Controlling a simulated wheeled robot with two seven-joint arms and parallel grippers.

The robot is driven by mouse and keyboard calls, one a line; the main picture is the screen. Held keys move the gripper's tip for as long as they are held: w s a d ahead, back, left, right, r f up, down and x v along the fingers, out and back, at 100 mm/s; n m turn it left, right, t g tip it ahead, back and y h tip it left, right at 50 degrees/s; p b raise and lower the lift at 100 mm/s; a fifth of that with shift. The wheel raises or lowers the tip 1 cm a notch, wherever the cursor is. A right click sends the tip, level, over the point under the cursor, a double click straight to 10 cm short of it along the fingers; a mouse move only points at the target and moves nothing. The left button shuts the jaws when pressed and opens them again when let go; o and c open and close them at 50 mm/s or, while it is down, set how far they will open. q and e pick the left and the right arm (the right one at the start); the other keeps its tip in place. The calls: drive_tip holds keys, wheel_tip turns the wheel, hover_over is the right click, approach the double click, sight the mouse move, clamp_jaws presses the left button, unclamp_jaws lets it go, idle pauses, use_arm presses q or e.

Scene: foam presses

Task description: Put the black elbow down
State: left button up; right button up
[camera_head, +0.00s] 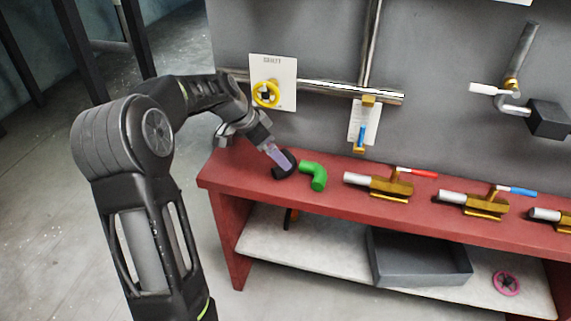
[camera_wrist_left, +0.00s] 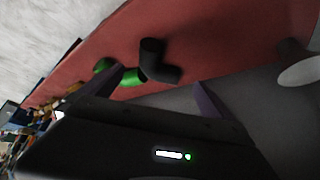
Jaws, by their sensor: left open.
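The black elbow (camera_head: 284,165) lies on the red bench top (camera_head: 229,171) near its left end. It also shows in the left wrist view (camera_wrist_left: 152,60), between my two fingers and a little beyond them. My left gripper (camera_head: 277,155) is right at the elbow in the head view. In the left wrist view its purple-grey fingers (camera_wrist_left: 160,88) are spread apart with the elbow not clamped. Whether a finger touches the elbow, I cannot tell. My right gripper is not in view.
A green elbow (camera_head: 314,175) lies just right of the black one. Brass valves with red (camera_head: 385,184) and blue (camera_head: 480,201) handles stand further right. A grey wall with pipes rises behind. A grey bin (camera_head: 420,262) and pink wheel (camera_head: 506,283) sit on the lower shelf.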

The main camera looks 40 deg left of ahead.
use_arm(q)
drive_tip(key=x, duration=0.4)
drive_tip(key=shift+w+d+f, duration=0.1)
drive_tip(key=shift+w+f, duration=0.05)
drive_tip(key=shift+w, duration=0.05)
drive_tip(key=shift+c, duration=0.6)
drive_tip(key=c, duration=1.5)
drive_tip(key=shift+c, duration=1.4)
drive_tip(key=shift+p, duration=0.3)
